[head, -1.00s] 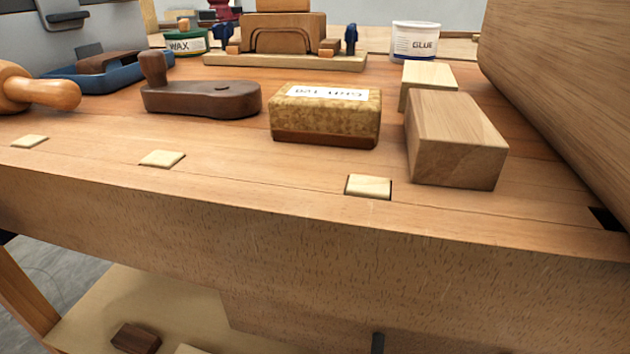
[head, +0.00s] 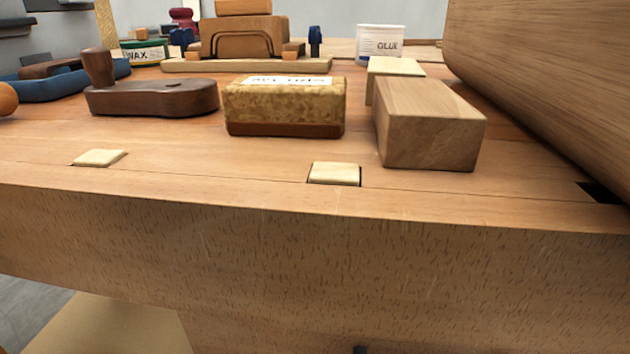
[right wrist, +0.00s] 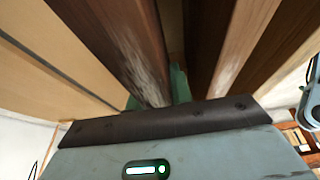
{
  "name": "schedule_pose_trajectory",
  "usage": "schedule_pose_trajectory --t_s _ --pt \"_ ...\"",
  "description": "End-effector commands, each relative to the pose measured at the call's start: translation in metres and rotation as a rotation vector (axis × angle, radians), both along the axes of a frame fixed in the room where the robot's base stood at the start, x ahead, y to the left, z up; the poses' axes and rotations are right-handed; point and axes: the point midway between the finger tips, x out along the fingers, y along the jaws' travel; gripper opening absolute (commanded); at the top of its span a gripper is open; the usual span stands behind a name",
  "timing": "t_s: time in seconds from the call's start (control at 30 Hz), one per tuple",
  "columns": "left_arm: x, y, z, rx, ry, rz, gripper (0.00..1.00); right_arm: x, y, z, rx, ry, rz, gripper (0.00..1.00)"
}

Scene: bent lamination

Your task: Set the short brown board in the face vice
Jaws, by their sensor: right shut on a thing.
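In the right wrist view my right gripper (right wrist: 178,88) is shut on a dark brown board (right wrist: 118,45), which runs away from the gripper's palm. Its green fingers are mostly hidden by wood. A second dark brown face (right wrist: 205,45) shows beside it across a narrow gap; I cannot tell whether it is part of the same piece. The board's far end is out of sight. I cannot clearly make out the face vice in either view. My left gripper is not in view.
The workbench (head: 250,250) has a sanding block (head: 284,108), a wooden block (head: 428,125), a dark brown handled tool (head: 150,98), a wax tin (head: 145,50) and a glue tub (head: 380,42) on it. A large wooden piece (head: 545,80) fills the upper right. A pale wooden surface (right wrist: 45,60) lies left in the wrist view.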

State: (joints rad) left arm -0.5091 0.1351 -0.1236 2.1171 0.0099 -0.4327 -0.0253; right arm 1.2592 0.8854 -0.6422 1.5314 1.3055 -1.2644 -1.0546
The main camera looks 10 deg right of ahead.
Motion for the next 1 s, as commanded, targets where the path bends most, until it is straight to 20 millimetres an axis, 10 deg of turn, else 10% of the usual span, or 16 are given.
schedule_pose_trajectory --t_s 0.23,1.0 --pt "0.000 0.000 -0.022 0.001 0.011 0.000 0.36 0.002 -0.001 -0.023 -0.001 -0.004 -0.002 0.00" --pt "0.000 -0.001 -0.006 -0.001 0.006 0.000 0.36 0.000 -0.010 0.005 -0.001 -0.004 -0.003 0.00"
